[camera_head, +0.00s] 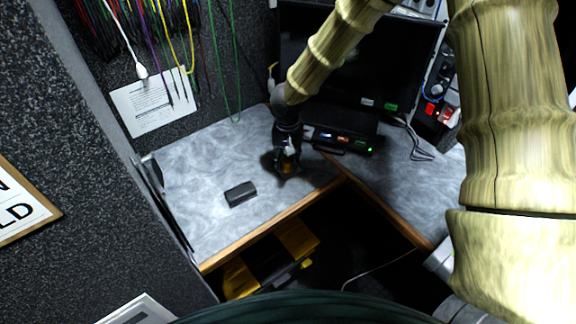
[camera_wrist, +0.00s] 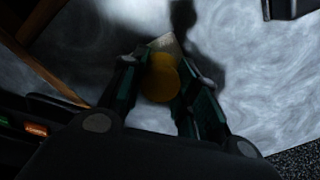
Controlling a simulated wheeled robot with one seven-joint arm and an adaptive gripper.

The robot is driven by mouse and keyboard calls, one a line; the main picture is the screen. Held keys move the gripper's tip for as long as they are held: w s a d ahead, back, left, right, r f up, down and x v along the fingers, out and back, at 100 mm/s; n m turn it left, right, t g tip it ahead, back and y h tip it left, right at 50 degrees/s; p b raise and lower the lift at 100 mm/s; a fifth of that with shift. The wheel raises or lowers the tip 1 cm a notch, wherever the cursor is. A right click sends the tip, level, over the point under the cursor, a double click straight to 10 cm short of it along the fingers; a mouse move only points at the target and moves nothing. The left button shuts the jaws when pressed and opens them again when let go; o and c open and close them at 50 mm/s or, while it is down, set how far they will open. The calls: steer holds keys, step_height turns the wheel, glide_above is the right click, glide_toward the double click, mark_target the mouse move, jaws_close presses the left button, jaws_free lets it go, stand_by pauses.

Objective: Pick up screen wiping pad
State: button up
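A small pad with a round yellow-orange knob (camera_wrist: 160,80) and a pale grey corner shows between my fingers in the wrist view; I take it for the screen wiping pad. My gripper (camera_wrist: 162,72) has a finger close against each side of it, with no clear gap, and looks shut on it. In the head view, my gripper (camera_head: 286,168) is low over the grey desk, with an orange patch of the pad (camera_head: 288,169) at its tips. The fingers hide part of the pad. I cannot tell whether it touches the desk.
A dark block (camera_head: 240,193) lies on the desk (camera_head: 205,165), left of my gripper. A black box with lit buttons (camera_head: 343,138) and a large dark monitor (camera_head: 330,60) stand behind and right. Below the wooden desk edge is a yellow and black case (camera_head: 297,241). The desk's left part is mostly clear.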

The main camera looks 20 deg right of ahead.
stand_by(0.3)
steer(key=shift+r, duration=1.25)
steer(key=s+a+r, duration=0.1)
steer(key=s, duration=0.7)
steer(key=s+a+r+b, duration=0.1)
steer(key=s, duration=0.6)
steer(key=shift+s+a+r, duration=0.25)
steer(key=shift+s+a, duration=0.1)
steer(key=shift+a, duration=0.05)
